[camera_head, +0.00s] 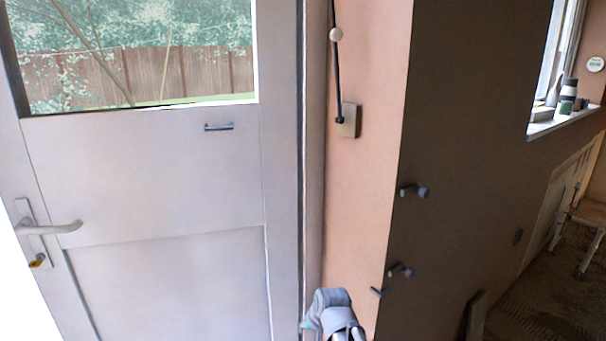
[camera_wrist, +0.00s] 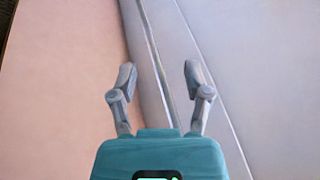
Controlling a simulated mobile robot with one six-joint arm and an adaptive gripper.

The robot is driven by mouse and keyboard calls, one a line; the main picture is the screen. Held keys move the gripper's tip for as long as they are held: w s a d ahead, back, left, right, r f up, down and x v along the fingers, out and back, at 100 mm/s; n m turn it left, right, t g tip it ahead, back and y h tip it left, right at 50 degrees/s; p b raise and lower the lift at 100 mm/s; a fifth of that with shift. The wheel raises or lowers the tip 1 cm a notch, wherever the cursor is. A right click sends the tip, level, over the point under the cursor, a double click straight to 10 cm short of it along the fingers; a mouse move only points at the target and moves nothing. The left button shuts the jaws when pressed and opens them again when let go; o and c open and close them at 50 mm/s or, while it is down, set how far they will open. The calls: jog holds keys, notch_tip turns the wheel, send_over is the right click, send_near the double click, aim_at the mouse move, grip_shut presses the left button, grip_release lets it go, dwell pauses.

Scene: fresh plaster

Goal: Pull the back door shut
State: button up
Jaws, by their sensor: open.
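The back door (camera_head: 160,180) fills the left of the head view, a pale panelled door with a window in its upper part. Its lever handle (camera_head: 50,227) is near the left edge, above a lock with a yellowish piece (camera_head: 37,262). Bright white shows beyond the door's left edge; how far the door stands open is hard to tell. My gripper (camera_wrist: 159,74) is open and empty in the wrist view. Behind its fingers are a pale door or frame surface (camera_wrist: 230,60) and long vertical seams. No handle shows between the fingers.
A pink wall (camera_head: 365,190) with a switch box (camera_head: 350,120) and dark rod is right of the door. Dark knobs (camera_head: 412,191) stick out from the shaded wall beyond. A stool (camera_head: 585,220) and windowsill with bottles (camera_head: 567,100) are far right.

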jog(key=s+d+f+g+h, duration=0.1)
jog(key=s+d+g, duration=0.1)
jog(key=s+d, duration=0.45)
jog(key=s+d+f+g+h, duration=0.1)
jog(key=s+d+g+h, duration=0.15)
jog(key=d, duration=0.65)
notch_tip(320, 180, up, 25)
jog(key=p, duration=2.4)
jog(key=shift+a+f+y, duration=0.2)
jog(key=shift+a+y, duration=0.05)
jog(key=shift+y, duration=0.1)
jog(key=shift+w, duration=0.1)
